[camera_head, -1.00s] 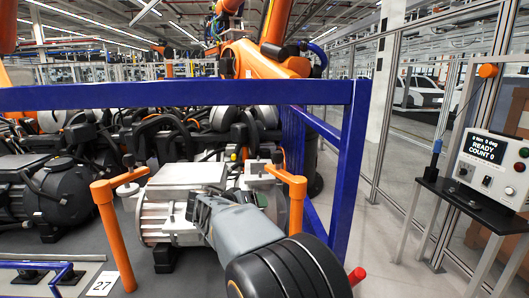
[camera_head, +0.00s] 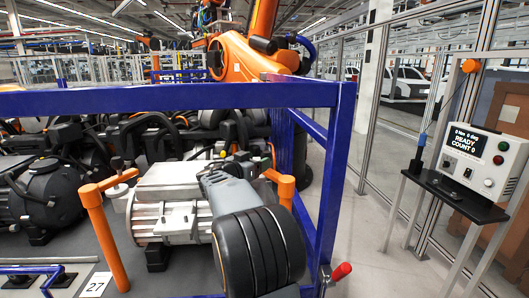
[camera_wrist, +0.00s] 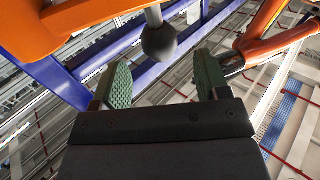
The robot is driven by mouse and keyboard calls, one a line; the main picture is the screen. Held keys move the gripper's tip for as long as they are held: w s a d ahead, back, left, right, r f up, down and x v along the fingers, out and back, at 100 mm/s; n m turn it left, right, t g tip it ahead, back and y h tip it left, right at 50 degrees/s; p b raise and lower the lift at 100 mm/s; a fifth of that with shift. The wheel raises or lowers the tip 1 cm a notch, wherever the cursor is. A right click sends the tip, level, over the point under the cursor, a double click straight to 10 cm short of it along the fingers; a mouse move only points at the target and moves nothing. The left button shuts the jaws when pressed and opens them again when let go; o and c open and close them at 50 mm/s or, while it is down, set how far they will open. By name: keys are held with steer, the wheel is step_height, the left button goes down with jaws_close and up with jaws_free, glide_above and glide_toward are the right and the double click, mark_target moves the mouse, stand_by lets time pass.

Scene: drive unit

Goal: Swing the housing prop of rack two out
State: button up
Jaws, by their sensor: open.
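An orange prop (camera_head: 106,240) stands left of the silver motor housing (camera_head: 165,205), its short arm reaching toward the housing. A second orange prop (camera_head: 286,190) stands at the housing's right, partly hidden behind my arm. I cannot tell which one belongs to rack two. In the wrist view, my gripper (camera_wrist: 162,74) is open and empty, its green pads wide apart. A dark ball knob (camera_wrist: 159,42) on a grey rod is just beyond the fingertips, roughly between them. An orange part (camera_wrist: 60,25) fills the upper left there. In the head view, my fingertips are hidden behind the wrist.
Blue rack frame bars (camera_head: 170,97) cross above and to the right of the housing. A red-handled lever (camera_head: 341,271) is at the lower right. A console (camera_head: 475,155) reads READY, COUNT 0. Dark drive units (camera_head: 45,195) stand at left.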

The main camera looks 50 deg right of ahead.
steer(key=shift+w+d+p, duration=0.15)
steer(key=shift+d+p, duration=0.35)
steer(key=shift+d, duration=0.9)
steer(key=shift+w+d+p, duration=0.1)
steer(key=shift+d+p, duration=0.4)
steer(key=shift+d, duration=0.9)
